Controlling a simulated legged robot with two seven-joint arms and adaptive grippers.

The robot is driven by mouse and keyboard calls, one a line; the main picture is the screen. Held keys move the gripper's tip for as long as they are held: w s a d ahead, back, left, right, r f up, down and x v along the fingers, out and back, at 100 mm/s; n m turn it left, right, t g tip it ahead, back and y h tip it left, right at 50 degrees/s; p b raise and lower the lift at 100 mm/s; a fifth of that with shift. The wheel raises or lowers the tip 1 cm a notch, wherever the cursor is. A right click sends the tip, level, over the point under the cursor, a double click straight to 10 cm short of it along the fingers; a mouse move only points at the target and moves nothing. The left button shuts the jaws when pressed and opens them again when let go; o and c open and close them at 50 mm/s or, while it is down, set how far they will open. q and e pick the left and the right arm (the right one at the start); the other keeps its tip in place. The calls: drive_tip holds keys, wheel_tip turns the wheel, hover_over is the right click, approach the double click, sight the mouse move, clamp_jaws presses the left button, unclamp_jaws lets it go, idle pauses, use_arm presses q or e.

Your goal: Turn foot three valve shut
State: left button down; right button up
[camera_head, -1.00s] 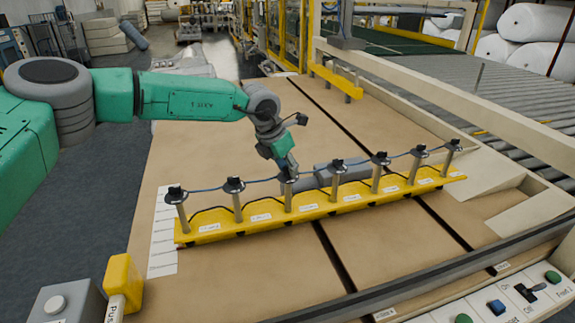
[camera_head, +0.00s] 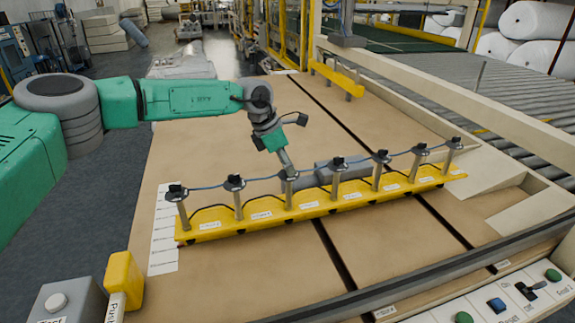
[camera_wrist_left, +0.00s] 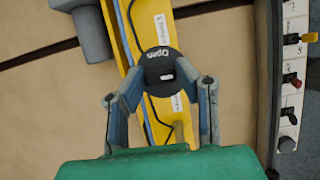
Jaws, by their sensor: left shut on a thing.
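A yellow bar (camera_head: 335,207) on the brown table carries a row of grey posts with black valve knobs. The third valve from the left has its post (camera_head: 288,200) just below my left gripper (camera_head: 287,170), whose fingers hide most of its knob. In the left wrist view, the round black knob (camera_wrist_left: 160,67), marked "Open", shows at the tips of my left gripper (camera_wrist_left: 158,92). The fingers are shut on that knob, one on each side. My right gripper is not in view.
A blue hose (camera_head: 210,187) links the valve tops. A grey cylinder (camera_head: 330,175) lies behind the bar. A yellow push box (camera_head: 124,280) stands front left, and a switch panel (camera_head: 505,300) is front right. The brown table (camera_head: 215,150) is clear behind the bar's left part.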

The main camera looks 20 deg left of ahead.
use_arm(q)
drive_tip(key=shift+w+r, duration=0.1)
drive_tip(key=shift+r, duration=0.05)
drive_tip(key=c, duration=1.2)
unclamp_jaws()
drive_tip(key=shift+w+f, duration=0.15)
drive_tip(key=shift+f, duration=0.05)
drive_tip(key=v, duration=1.1)
drive_tip(key=shift+a+r, duration=0.25)
drive_tip(key=shift+r, duration=0.1)
